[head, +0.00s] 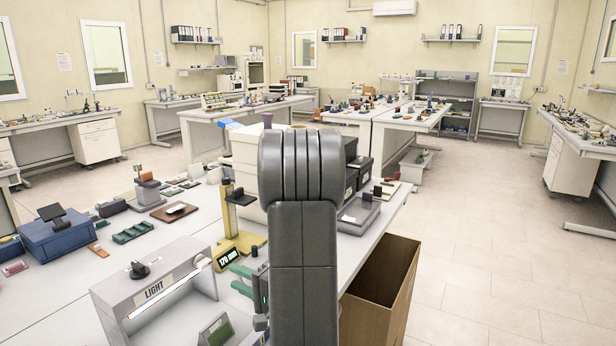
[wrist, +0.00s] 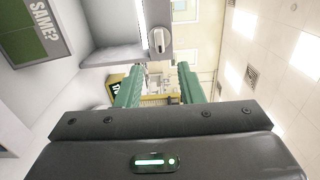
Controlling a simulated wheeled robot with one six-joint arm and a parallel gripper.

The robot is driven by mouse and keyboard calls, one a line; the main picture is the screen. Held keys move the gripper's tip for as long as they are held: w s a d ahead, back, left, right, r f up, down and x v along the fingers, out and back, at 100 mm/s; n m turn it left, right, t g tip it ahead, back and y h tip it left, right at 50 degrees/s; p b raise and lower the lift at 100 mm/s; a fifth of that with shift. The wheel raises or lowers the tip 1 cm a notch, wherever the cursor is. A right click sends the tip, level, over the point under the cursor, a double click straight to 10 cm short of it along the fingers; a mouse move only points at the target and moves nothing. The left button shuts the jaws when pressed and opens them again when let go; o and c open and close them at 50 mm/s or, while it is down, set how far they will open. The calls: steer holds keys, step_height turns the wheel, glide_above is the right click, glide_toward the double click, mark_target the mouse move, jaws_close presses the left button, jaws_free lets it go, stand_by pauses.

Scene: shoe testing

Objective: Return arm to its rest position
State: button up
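My arm (head: 305,230) stands upright in the middle of the head view and hides part of the bench behind it. My gripper (head: 240,280) shows just left of the arm, beside the right end of the grey light box (head: 150,292). In the wrist view my gripper (wrist: 159,85) has its two green fingers apart, with nothing seen held between them. The light box also shows in the wrist view (wrist: 112,55), close to the left finger.
A green sign (head: 216,330) stands by the light box opening. A yellow gauge (head: 227,256) reading 170 mm is just behind the gripper. An open cardboard box (head: 395,285) stands on the floor right of the bench (head: 165,245). The floor farther right is clear.

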mark_target(208, 264)
steer(key=p+x, duration=0.2)
steer(key=x, duration=0.7)
steer(key=shift+w+a+r, duration=0.1)
steer(key=shift+w+a, duration=0.05)
steer(key=shift+a, duration=0.2)
steer(key=shift+d+f+n+b, duration=0.1)
steer(key=shift+f+n+b, duration=0.2)
steer(key=shift+n, duration=0.1)
steer(key=shift+d+r+n, duration=0.2)
steer(key=shift+n, duration=0.7)
steer(key=n+b, duration=0.1)
steer(key=n, duration=0.7)
steer(key=shift+a+r+b, duration=0.1)
steer(key=shift+r+b, duration=0.05)
steer(key=shift+b, duration=0.2)
steer(key=shift+n, duration=1.6)
